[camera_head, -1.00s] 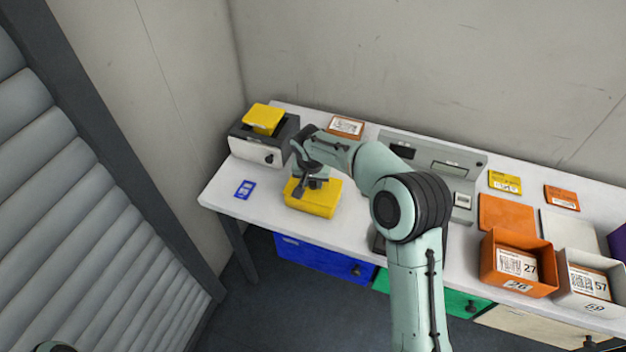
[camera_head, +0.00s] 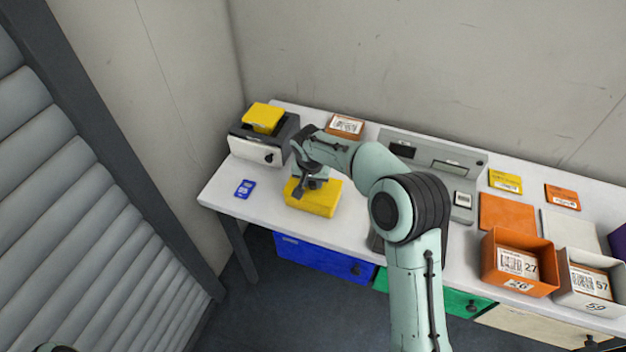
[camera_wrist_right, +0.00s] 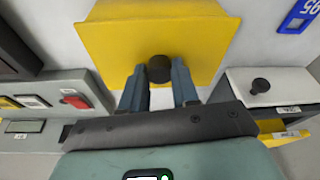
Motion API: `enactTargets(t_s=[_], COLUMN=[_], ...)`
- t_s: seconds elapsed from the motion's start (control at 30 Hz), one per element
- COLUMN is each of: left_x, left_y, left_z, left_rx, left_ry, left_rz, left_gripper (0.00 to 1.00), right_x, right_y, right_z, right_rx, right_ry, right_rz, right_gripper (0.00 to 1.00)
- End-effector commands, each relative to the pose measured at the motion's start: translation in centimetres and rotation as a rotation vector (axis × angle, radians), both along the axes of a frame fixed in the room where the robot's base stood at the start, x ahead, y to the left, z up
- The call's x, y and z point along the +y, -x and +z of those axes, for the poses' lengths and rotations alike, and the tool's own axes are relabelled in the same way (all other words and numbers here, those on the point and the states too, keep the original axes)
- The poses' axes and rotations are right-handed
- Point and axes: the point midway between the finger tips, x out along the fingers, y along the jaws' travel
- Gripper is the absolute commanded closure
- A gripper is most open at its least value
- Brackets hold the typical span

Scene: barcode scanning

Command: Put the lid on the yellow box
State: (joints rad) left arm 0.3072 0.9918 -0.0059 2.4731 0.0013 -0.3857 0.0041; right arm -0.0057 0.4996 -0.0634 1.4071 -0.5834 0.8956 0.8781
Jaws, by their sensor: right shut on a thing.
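The yellow box (camera_head: 318,204) stands on the white table toward its left end, with a yellow top face under my right gripper (camera_head: 308,186). In the right wrist view the yellow lid (camera_wrist_right: 155,35) fills the upper middle and has a dark round knob (camera_wrist_right: 159,69). My right gripper's fingers lie on both sides of this knob, shut on it. The lid appears to lie at the box's top; whether it is fully seated I cannot tell. My left gripper is not in view.
A grey and white holder (camera_head: 248,150) with a yellow item (camera_head: 263,117) on it stands at the back left. A blue card (camera_head: 245,188) lies left of the box. Orange (camera_head: 515,285) and white (camera_head: 598,303) boxes stand at the right.

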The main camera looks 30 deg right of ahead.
Motion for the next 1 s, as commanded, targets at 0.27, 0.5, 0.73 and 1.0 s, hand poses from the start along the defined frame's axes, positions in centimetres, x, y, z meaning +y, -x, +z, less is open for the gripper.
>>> enactTargets(t_s=[0.27, 0.5, 0.73, 1.0], left_x=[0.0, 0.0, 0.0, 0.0], left_y=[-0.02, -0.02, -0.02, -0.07], left_z=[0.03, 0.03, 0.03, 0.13], left_rx=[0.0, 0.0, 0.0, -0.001], left_ry=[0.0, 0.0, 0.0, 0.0], left_rz=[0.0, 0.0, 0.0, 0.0], left_gripper=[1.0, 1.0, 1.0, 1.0], right_x=[-0.03, -0.04, -0.04, -0.04], right_y=[-0.02, -0.02, -0.01, -0.02], right_z=[0.05, 0.05, 0.03, 0.21], right_rx=[-0.001, -0.001, 0.0, -0.001], right_ry=[0.001, 0.0, 0.001, 0.0], right_rz=[0.0, -0.001, -0.001, -0.001], right_gripper=[0.64, 0.41, 0.15, 0.15])
